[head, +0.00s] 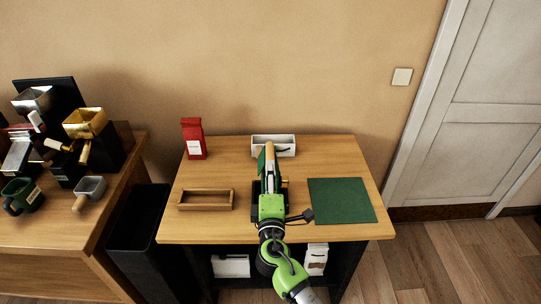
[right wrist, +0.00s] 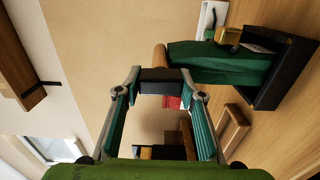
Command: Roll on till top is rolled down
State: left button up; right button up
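A green bag (head: 262,162) with a tan top stands at the middle of the table, largely hidden behind my right arm in the head view. In the right wrist view the bag (right wrist: 212,62) extends sideways from a black holder (right wrist: 285,75), its tan end (right wrist: 160,57) at my fingertips. My right gripper (right wrist: 160,81) has its fingertips drawn together at that tan end and looks shut on the bag's top. How far the top is rolled is hidden. My left gripper is not in view.
On the table (head: 225,152) are a red bag (head: 193,140), a white tray (head: 291,138), a wooden tray (head: 205,207) and a green mat (head: 340,199). A black bin (head: 135,225) stands between the table and the left counter with grinders. The mat is bare.

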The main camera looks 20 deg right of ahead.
dwell(0.3)
jog(key=shift+f+b, duration=0.2)
jog(key=shift+b, duration=0.3)
jog(key=m+b, duration=0.4)
jog(key=shift+r+m+b, duration=0.1)
jog(key=shift+m+b, duration=0.55)
jog(key=shift+m, duration=0.05)
jog(key=shift+r, duration=0.15)
